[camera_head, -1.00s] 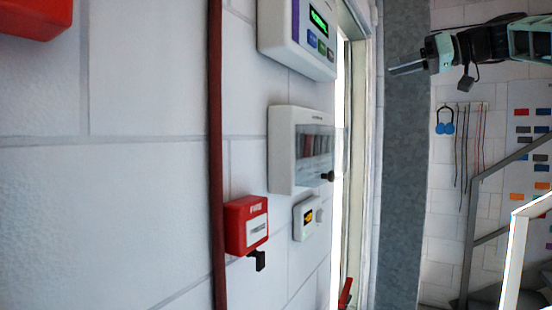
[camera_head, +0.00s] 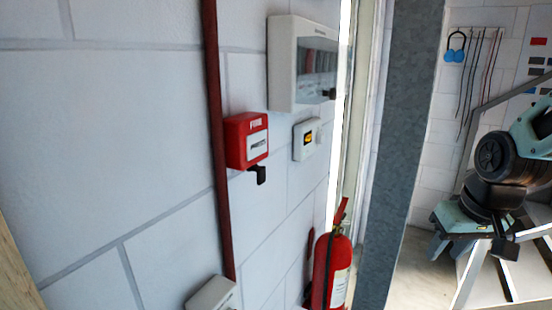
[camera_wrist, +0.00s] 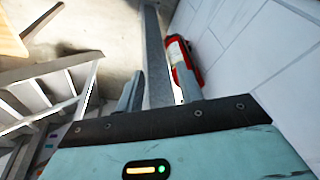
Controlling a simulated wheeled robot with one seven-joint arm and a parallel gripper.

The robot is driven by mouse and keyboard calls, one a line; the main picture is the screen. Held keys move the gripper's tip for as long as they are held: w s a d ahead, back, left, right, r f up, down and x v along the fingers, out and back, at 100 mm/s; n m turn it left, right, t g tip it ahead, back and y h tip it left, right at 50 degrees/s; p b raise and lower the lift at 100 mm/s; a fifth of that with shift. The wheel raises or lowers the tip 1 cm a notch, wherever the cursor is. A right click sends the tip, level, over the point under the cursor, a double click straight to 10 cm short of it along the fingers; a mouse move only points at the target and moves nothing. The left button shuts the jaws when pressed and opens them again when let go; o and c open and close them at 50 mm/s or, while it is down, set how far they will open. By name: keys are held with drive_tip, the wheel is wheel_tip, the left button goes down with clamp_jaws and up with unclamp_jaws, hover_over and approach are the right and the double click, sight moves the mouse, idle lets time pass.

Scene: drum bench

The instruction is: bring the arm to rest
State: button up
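My gripper (camera_head: 442,244) hangs low at the right side of the head view, pointing downward below my bent arm. In the wrist view, its two grey fingers (camera_wrist: 158,78) stand apart with a gap between them. Nothing is held in it. The floor and the grey pillar show beyond the fingers. In the head view, the gripper is in front of a stair-like frame and to the right of the pillar (camera_head: 400,150).
A red fire extinguisher (camera_head: 337,268) stands by the wall left of the pillar; it also shows beyond the right finger in the wrist view (camera_wrist: 180,58). A red fire call point (camera_head: 246,140) and a white breaker box (camera_head: 283,65) are on the wall. Pale railings (camera_wrist: 45,88) stand at left.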

drive_tip(key=s+f, duration=0.3)
drive_tip(key=s, duration=0.2)
drive_tip(key=s+a+f+n+g+b, duration=0.1)
drive_tip(key=s+a+f+n+b, duration=0.2)
drive_tip(key=s+a, duration=0.4)
drive_tip(key=s+a+f+n+g+b, duration=0.2)
drive_tip(key=s+a+f+n+b, duration=0.2)
drive_tip(key=s+a, duration=0.3)
drive_tip(key=a+b, duration=0.1)
drive_tip(key=a, duration=0.2)
drive_tip(key=shift+s+a+n+b, duration=0.2)
drive_tip(key=shift+s+n+b, duration=0.1)
drive_tip(key=shift+b, duration=0.1)
